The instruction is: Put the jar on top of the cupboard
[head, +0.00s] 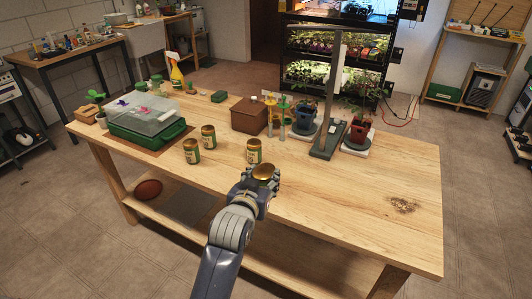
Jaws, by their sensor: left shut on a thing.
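My left gripper (258,184) is above the near part of the wooden table, at the middle of the head view. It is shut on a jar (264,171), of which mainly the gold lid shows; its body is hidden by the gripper. Three similar jars with gold lids and green-and-cream labels stand upright on the table: one jar (254,151) just behind the gripper, one jar (191,152) to the left, and one jar (208,138) behind that. I cannot make out a clear cupboard in this view. My right gripper is not in view.
The table (340,210) is clear at its front and right. A green tray with a clear cover (148,118), a brown box (248,115), a scale with a tall post (327,140) and potted plants (359,132) stand farther back. A lit seedling rack (335,50) is behind.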

